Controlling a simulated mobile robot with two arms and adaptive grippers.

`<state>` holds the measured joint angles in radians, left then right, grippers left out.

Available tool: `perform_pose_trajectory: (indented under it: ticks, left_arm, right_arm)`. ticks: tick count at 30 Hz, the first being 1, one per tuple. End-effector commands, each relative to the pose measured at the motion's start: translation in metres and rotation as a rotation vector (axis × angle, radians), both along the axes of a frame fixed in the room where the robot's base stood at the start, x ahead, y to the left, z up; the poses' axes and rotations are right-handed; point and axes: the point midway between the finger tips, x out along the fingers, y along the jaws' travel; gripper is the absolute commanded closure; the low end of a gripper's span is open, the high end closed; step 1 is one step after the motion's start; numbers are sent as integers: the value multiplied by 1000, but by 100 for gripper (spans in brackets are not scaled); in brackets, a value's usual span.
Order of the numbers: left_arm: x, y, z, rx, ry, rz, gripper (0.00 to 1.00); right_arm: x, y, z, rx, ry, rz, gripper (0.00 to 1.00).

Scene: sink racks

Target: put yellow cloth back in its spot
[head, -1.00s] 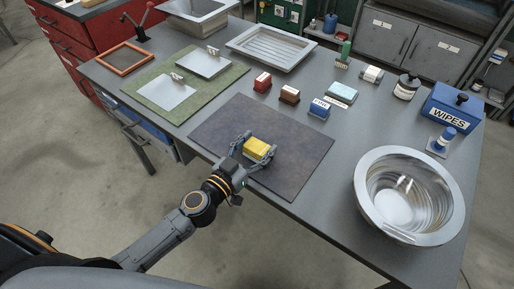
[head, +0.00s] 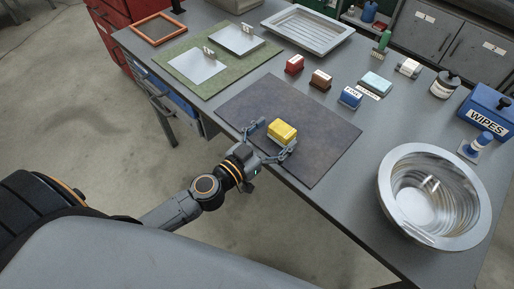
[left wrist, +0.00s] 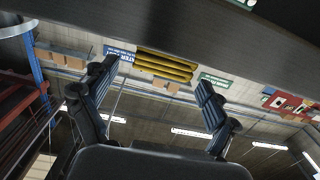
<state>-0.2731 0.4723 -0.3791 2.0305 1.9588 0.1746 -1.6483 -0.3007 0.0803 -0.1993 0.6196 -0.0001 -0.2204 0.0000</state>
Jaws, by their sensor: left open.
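The yellow cloth (head: 282,131), a small folded block, lies on the dark mat (head: 320,140) near the table's front edge. My left gripper (head: 275,138) is open, with one finger on each side of the cloth and its palm on the near side. In the left wrist view, which is upside down, the cloth (left wrist: 165,66) shows as stacked yellow layers between and beyond the open fingers (left wrist: 152,88). I cannot tell whether a finger touches it. My right gripper is not in view.
A steel bowl (head: 435,197) stands right of the mat. Behind the mat are red (head: 294,64), brown (head: 320,79) and blue (head: 349,97) blocks and a light-blue sponge (head: 376,82). A green mat (head: 215,75) with metal plates lies to the left. A wipes box (head: 487,113) stands far right.

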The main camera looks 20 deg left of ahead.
Motion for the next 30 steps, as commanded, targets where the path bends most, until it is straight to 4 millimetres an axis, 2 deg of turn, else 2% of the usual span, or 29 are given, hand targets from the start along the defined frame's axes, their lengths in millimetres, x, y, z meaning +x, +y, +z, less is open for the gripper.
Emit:
perform_pose_trajectory:
  ticks: [1, 6, 12, 18, 26, 29, 30]
  left_arm:
    - [-13, 4, -6, 3, 4, 0, 13]
    - [-46, 17, -6, 1, 3, 0, 13]
    - [-72, 26, -4, 1, 2, 1, 13]
    - [-82, 30, -1, 1, 0, 0, 13]
    - [-83, 31, -2, 2, 2, 1, 13]
    - [-78, 36, -23, 20, 27, 14, 13]
    - [-76, 40, -39, 35, 48, 22, 13]
  right_arm:
    - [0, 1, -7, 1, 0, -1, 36]
    - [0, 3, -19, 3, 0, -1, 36]
    - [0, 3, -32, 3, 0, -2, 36]
    - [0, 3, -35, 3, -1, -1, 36]
    - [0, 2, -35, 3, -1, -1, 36]
    - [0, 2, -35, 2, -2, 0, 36]
    - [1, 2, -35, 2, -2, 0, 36]
